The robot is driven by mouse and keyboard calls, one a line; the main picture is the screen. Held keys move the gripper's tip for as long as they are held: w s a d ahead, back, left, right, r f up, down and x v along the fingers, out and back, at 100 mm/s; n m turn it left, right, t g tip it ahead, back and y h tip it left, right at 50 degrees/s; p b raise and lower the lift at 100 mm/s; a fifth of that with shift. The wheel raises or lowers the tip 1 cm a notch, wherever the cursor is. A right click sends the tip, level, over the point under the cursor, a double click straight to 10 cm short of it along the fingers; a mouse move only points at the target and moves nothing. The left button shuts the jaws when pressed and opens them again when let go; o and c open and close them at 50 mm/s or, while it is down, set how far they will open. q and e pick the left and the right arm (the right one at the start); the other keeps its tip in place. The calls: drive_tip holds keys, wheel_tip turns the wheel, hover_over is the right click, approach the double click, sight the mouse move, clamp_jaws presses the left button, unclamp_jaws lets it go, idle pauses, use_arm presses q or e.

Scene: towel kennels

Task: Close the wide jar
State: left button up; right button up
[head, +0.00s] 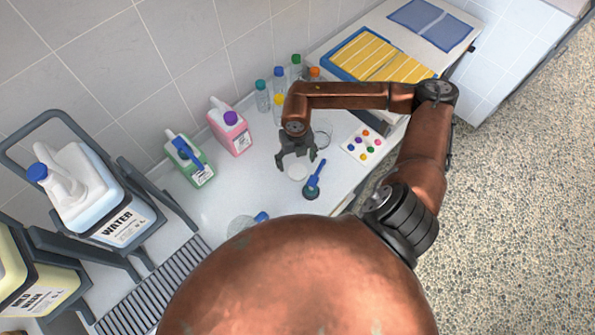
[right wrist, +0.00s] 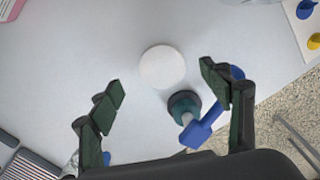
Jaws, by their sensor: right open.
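A flat white disc (head: 297,171), which looks like a lid, lies on the white counter. It also shows in the right wrist view (right wrist: 162,67). A clear round vessel (head: 322,138), possibly the wide jar, stands just behind it and is partly hidden by my right arm; only its edge shows at the top of the right wrist view. My right gripper (head: 298,160) is open and empty above the disc, and its fingers (right wrist: 161,84) are spread to either side of it, apart from it. My left gripper is in neither view.
A dark teal item with a blue handle (head: 315,180) stands close beside the disc. Pink (head: 234,130) and green (head: 190,160) jugs and several capped bottles line the wall side. Large water jug (head: 85,190) is left.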

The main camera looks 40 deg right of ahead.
sight(297, 170)
drive_tip(key=f, duration=0.5)
drive_tip(key=shift+s+f, duration=0.15)
drive_tip(key=shift+s, duration=0.05)
drive_tip(key=shift+c, duration=0.6)
drive_tip(key=c, duration=0.7)
